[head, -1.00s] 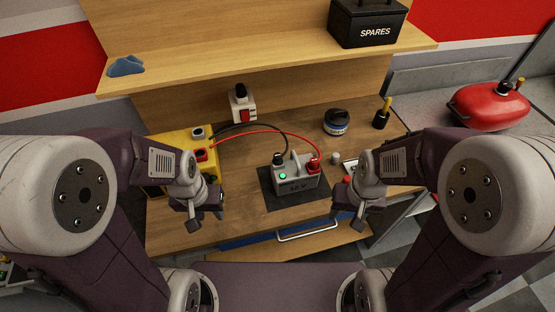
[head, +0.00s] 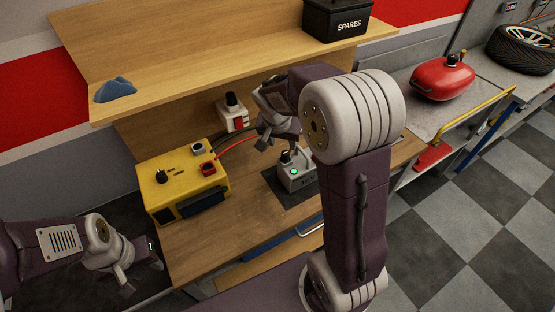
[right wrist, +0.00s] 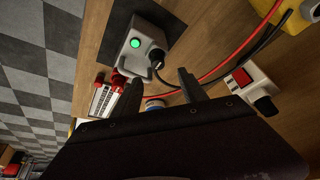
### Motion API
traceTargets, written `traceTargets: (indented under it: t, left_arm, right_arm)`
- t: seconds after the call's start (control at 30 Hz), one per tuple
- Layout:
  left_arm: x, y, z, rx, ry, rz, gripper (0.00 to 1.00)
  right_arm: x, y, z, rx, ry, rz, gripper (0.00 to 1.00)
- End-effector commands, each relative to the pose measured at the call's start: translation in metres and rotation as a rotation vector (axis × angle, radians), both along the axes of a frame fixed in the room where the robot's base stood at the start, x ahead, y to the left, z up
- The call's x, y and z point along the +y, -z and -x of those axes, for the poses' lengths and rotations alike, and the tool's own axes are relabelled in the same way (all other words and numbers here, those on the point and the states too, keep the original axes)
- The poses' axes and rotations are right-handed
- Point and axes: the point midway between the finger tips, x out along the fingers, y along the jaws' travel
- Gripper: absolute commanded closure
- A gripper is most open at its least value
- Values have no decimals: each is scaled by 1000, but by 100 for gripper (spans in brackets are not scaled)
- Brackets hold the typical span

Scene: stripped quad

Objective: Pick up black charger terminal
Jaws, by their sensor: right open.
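The black terminal (head: 285,157) sits on top of the grey battery box (head: 298,182), at the end of a black cable. The right wrist view shows the black terminal (right wrist: 156,57) on the box (right wrist: 142,35) beside a green light. My right gripper (head: 279,147) is open and empty, just above and behind the terminal. In the right wrist view its two fingers (right wrist: 158,90) stand apart, with the terminal beyond the gap between them. My left gripper (head: 139,273) looks open and empty, low at the left. My right arm hides the box's right side in the head view.
A yellow charger (head: 165,205) stands left of the battery box. A red cable (head: 236,147) and a black cable run between them. A white switch box (head: 231,118) is at the back, under a wooden shelf (head: 200,60).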

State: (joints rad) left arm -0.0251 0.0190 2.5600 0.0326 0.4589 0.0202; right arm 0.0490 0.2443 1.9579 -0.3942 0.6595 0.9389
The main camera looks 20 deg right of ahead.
Motion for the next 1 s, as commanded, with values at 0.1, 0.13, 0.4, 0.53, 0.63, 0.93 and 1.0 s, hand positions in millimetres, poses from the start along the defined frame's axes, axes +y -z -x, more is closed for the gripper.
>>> traceTargets:
  t: [0.1,0.13,0.4,0.53,0.63,0.93,1.0]
  left_arm:
    - [0,-4,0,0,0,0,64]
    - [0,-4,0,0,0,0,64]
    - [0,-9,0,0,0,0,64]
    - [0,-10,0,0,0,0,64]
    - [0,-10,0,0,0,0,64]
    - [0,-9,0,0,0,0,64]
    - [0,-9,0,0,0,0,64]
  right_arm:
    - [-5,18,-4,6,1,0,50]
    - [-6,21,-5,4,0,-1,50]
    - [-12,41,-7,8,0,-1,50]
    - [-19,65,-12,5,-1,-1,50]
    - [-21,74,-15,3,-1,-1,50]
    - [-22,75,-16,1,-1,-2,69]
    - [-22,75,-16,1,-1,-2,89]
